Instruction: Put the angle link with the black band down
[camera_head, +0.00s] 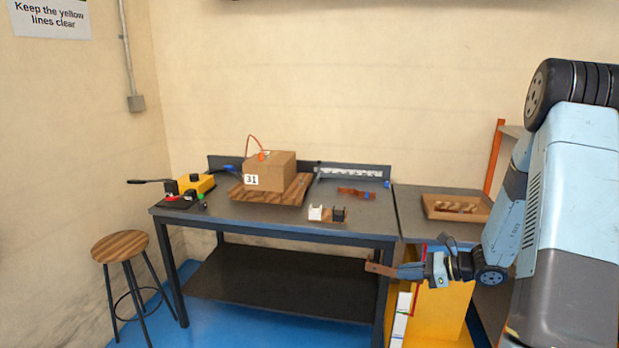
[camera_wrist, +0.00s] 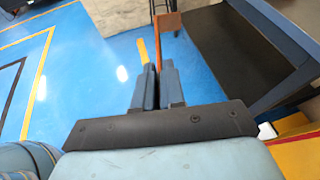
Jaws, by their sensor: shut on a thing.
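My gripper (camera_head: 402,271) is shut on a copper-coloured angle link (camera_head: 378,267), which sticks out to the left of the fingers. It is in front of the right end of the workbench, lower than the bench top. In the wrist view my gripper (camera_wrist: 157,70) has its fingers close together, and the link (camera_wrist: 167,24) extends beyond them with a bent end, over the blue floor. I cannot make out a black band on it. A white block (camera_head: 315,213) and a black block (camera_head: 339,214) stand on a small wooden base near the workbench's front edge.
The workbench (camera_head: 275,218) also carries a yellow tool (camera_head: 197,184), a cardboard box (camera_head: 270,171) marked 31 and copper pieces with blue (camera_head: 357,193). A wooden tray (camera_head: 436,215) with copper pieces stands right, above a yellow cabinet (camera_head: 440,310). A stool (camera_head: 120,246) stands left.

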